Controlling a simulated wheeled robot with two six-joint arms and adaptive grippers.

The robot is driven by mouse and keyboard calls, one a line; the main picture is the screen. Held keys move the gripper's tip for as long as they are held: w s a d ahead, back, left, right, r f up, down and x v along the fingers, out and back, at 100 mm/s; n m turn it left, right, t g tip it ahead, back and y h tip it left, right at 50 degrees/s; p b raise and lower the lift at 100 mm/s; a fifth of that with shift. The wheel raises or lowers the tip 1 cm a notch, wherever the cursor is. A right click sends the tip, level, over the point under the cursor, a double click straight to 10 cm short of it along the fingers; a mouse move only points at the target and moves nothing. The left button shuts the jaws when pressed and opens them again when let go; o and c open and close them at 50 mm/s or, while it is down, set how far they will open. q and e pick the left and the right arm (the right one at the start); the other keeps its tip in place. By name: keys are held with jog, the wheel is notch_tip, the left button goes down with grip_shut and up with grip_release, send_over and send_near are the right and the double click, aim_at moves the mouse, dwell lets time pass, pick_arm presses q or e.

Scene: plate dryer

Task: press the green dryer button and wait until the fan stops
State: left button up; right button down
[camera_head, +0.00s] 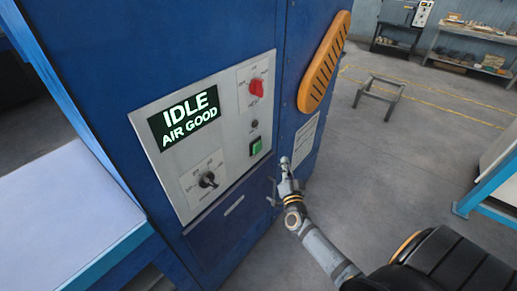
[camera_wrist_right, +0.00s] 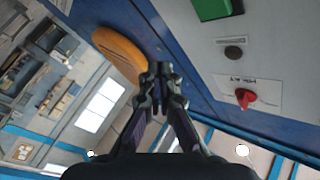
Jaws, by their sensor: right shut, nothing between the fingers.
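The green dryer button (camera_head: 256,146) sits at the lower right of the grey control panel (camera_head: 180,111) on the blue cabinet. It also shows at the top edge of the right wrist view (camera_wrist_right: 212,8). The panel's display (camera_head: 184,118) reads "IDLE AIR GOOD". My right gripper (camera_head: 284,163) is shut and empty, just right of and below the button in the head view, apart from it. In the right wrist view its closed fingertips (camera_wrist_right: 160,70) are left of the button. My left gripper is not in view.
A red knob (camera_head: 256,88) and a small dark button (camera_head: 254,124) are above the green one, with a black knob (camera_head: 208,180) lower left. An orange slotted handle (camera_head: 324,62) sticks out at right. A pale table (camera_head: 65,215) stands at left. Open floor lies right of the cabinet.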

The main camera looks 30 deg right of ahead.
aim_at(261, 145)
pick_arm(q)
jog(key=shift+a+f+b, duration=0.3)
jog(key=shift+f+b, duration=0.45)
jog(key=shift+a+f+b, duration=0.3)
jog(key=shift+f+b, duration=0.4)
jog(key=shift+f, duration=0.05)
pick_arm(e)
jog(key=w+a, duration=0.3)
jog(key=w, duration=0.5)
jog(key=shift+a, duration=0.35)
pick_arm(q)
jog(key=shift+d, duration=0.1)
pick_arm(e)
jog(key=shift+w, duration=0.2)
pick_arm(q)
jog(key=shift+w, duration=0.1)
pick_arm(e)
jog(key=shift+w+a, duration=0.15)
jog(key=shift+w, duration=0.15)
